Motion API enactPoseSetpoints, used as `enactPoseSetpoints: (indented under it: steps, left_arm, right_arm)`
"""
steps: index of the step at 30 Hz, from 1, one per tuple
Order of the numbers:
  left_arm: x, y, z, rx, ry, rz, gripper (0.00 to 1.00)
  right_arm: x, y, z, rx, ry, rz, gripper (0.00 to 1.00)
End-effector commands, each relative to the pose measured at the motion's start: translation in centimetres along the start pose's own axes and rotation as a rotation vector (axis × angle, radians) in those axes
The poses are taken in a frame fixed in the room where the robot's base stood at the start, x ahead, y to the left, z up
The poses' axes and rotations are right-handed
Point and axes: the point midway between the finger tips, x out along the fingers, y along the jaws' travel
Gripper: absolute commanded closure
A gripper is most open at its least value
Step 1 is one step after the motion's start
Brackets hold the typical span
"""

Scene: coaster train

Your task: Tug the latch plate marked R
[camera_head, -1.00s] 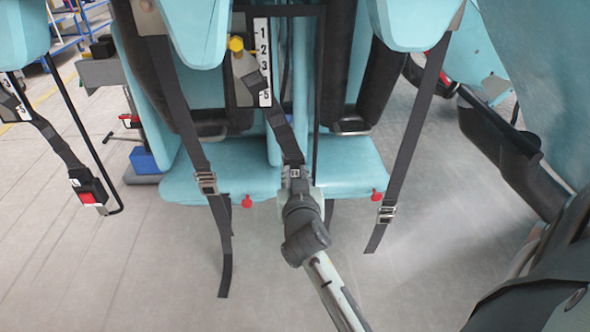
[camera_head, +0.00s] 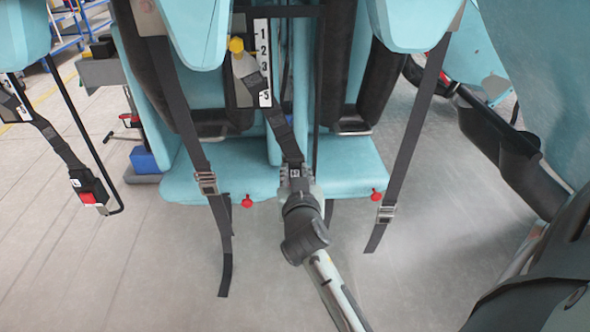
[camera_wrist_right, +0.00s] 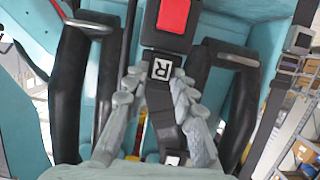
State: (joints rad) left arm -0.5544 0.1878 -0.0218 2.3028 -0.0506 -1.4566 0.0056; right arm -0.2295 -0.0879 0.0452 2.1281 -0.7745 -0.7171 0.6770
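The latch plate marked R (camera_wrist_right: 161,71) is a dark plate with a white letter tile on a black strap. It meets a black buckle with a red button (camera_wrist_right: 173,15) in the right wrist view. In the head view the latch plate (camera_head: 295,172) hangs at the front of the middle seats. My right gripper (camera_head: 296,178) reaches up to it from below. In the right wrist view its grey fingers (camera_wrist_right: 155,88) lean in on both sides of the plate, with their tips against it. The gripper hides the buckle in the head view. My left gripper is not in view.
The teal seat (camera_head: 345,165) is behind the plate. Loose straps with metal buckles (camera_head: 206,183) hang on both sides. Red knobs (camera_head: 247,201) sit on the seat's front edge. Another red-button buckle (camera_head: 88,193) hangs at the left. The floor in front is clear.

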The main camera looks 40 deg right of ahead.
Motion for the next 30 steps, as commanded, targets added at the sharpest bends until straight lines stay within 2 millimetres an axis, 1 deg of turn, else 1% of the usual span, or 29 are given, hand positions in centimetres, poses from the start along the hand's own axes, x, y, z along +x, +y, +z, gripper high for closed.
enactPoseSetpoints:
  steps: [1,3,4,11,14,17,24,27,30]
  left_arm:
    - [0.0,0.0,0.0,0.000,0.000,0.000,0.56]
    - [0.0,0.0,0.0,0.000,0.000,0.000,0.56]
    - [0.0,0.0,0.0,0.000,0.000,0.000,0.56]
    - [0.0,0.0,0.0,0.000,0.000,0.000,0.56]
    - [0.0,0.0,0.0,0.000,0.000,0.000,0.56]
    - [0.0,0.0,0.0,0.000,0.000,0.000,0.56]
    - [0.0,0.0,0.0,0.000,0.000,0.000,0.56]
    - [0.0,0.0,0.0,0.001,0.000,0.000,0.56]
    - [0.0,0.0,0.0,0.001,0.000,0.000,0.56]
  right_arm:
    - [0.0,0.0,0.1,0.000,-0.002,0.000,0.65]
    - [0.0,0.0,0.1,-0.001,-0.003,0.000,0.57]
    - [0.0,0.0,0.1,-0.001,-0.003,0.000,0.56]
    - [0.0,0.0,0.3,-0.001,-0.007,0.001,0.56]
    - [-0.1,0.0,-0.1,0.001,-0.006,0.001,0.56]
    - [-0.3,0.0,-1.3,0.002,-0.002,0.001,0.56]
    - [-1.4,0.0,-6.0,0.004,0.000,0.000,0.56]
    - [-1.9,0.0,-7.5,0.003,-0.002,-0.001,0.56]
    - [-2.1,0.0,-8.7,0.002,-0.003,0.001,0.56]
